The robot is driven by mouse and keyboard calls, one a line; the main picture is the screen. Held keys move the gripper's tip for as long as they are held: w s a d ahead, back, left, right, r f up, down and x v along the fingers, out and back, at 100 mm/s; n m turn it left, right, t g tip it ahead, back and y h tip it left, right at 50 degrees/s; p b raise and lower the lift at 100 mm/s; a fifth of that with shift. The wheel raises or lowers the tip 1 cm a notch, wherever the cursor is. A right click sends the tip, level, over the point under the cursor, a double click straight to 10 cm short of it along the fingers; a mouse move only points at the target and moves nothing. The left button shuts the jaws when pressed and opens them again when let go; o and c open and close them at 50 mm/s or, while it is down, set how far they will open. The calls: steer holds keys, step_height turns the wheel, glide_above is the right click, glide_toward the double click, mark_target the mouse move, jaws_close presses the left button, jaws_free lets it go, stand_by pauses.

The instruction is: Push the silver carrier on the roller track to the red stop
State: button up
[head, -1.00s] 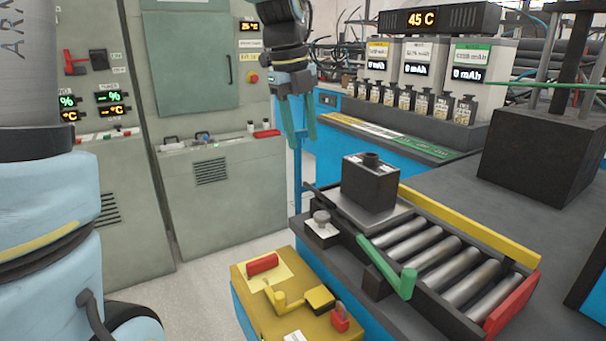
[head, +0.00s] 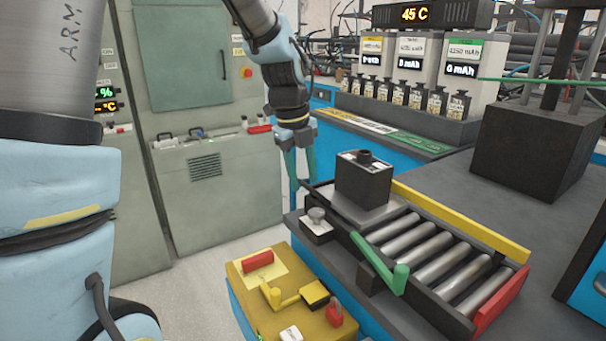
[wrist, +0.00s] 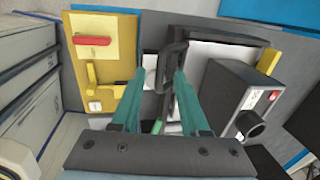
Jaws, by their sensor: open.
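The silver carrier (head: 372,215) is a flat plate at the far left end of the roller track (head: 425,250), with a black box (head: 364,180) standing on it. The carrier also shows in the wrist view (wrist: 215,58), partly hidden by the box. The red stop (head: 500,302) closes the right end of the track, with bare rollers between it and the carrier. My gripper (head: 299,172) is open and empty, fingers down, just left of the carrier's end and apart from the box. In the wrist view my gripper (wrist: 159,78) has a dark loop-shaped handle between and beyond its fingertips.
A green lever (head: 380,264) lies at the near side of the track, and a yellow rail (head: 460,222) runs along the far side. A yellow panel (head: 285,300) with handles is in front. A dark block stands at right.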

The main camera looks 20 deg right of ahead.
jaws_close()
stand_by(1.4)
